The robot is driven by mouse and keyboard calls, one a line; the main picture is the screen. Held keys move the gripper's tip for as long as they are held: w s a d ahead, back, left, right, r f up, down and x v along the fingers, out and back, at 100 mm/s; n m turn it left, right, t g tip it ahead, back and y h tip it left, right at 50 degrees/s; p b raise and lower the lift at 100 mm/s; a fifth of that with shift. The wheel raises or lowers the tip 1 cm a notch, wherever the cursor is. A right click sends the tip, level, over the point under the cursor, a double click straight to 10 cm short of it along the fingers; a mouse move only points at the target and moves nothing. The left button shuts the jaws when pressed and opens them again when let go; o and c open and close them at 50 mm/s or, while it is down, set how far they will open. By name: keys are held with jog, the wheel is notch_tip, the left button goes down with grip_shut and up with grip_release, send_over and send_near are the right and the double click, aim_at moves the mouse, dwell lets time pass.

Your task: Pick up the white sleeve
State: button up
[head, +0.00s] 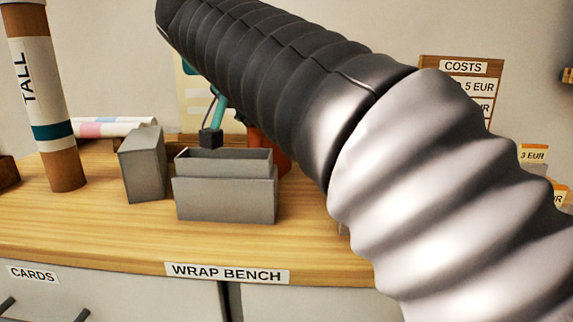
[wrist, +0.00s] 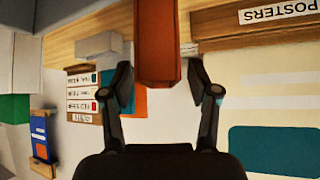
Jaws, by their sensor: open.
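My gripper (wrist: 158,68) is open in the wrist view, its two dark fingers spread apart. An orange-brown block-like object (wrist: 157,35) shows between and beyond the fingertips; I cannot tell whether they touch it. In the head view a brown upright tube (head: 67,172) at the left wears a white sleeve-like wrap (head: 37,85) marked TALL, with a teal band. White rolls (head: 118,128) with pink and blue bands lie behind it. I cannot tell for certain which is the white sleeve. My arm hides the right part of the bench in the head view.
The wooden bench (head: 110,232) holds a grey block (head: 142,165) and an open grey holder (head: 226,196). A COSTS board (head: 464,66) is at the back right. The bench front left of the holder is clear. A POSTERS sign (wrist: 279,12) shows in the wrist view.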

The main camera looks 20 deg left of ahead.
jog(key=shift+x, duration=0.8)
jog(key=shift+c, duration=0.2)
grip_shut()
jog(key=shift+r, duration=0.1)
